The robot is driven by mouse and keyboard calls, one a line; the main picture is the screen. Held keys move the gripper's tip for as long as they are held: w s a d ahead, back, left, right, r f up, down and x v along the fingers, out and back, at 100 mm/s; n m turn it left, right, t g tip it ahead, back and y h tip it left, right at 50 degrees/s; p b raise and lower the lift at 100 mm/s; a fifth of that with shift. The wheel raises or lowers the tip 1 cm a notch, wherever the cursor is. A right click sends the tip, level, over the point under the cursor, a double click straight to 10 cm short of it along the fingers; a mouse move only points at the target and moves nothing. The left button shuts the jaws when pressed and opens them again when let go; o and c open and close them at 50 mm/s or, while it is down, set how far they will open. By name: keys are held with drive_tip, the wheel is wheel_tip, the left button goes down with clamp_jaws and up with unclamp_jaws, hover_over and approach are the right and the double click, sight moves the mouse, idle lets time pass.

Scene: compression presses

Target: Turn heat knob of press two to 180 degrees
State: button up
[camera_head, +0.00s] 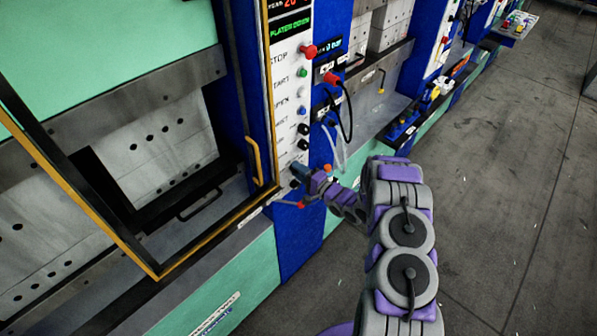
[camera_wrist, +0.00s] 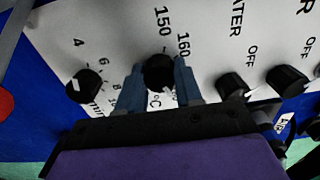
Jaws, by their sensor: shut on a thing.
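The heat knob (camera_wrist: 160,70) is a round black knob on a white panel, with 150 and 160 printed beside it and °C below. My gripper (camera_wrist: 158,80) has its two blue fingers shut on this knob, one on each side. A small white mark shows at the knob's lower edge; the rest of the scale is hidden by the fingers. In the head view, my gripper (camera_head: 298,173) is at the lower end of the press's white control panel (camera_head: 287,90), and the heat knob cannot be made out there.
A black minute-scale knob (camera_wrist: 84,86) is to the left and two black OFF knobs, one (camera_wrist: 233,85) nearer and one (camera_wrist: 287,80) farther, to the right. A yellow-edged door frame (camera_head: 205,248) stands open beside the panel. Grey floor (camera_head: 480,190) is clear at right.

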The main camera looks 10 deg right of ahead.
drive_tip(key=o, duration=0.8)
drive_tip(key=shift+w+d+f, duration=0.15)
drive_tip(key=shift+w+d, duration=0.05)
drive_tip(key=shift+o, duration=1.1)
drive_tip(key=shift+s, duration=0.1)
drive_tip(key=shift+s+d, duration=0.1)
drive_tip(key=b+v, duration=0.1)
drive_tip(key=v, duration=1.6)
drive_tip(key=shift+b, duration=0.4)
drive_tip(key=shift+d, duration=0.15)
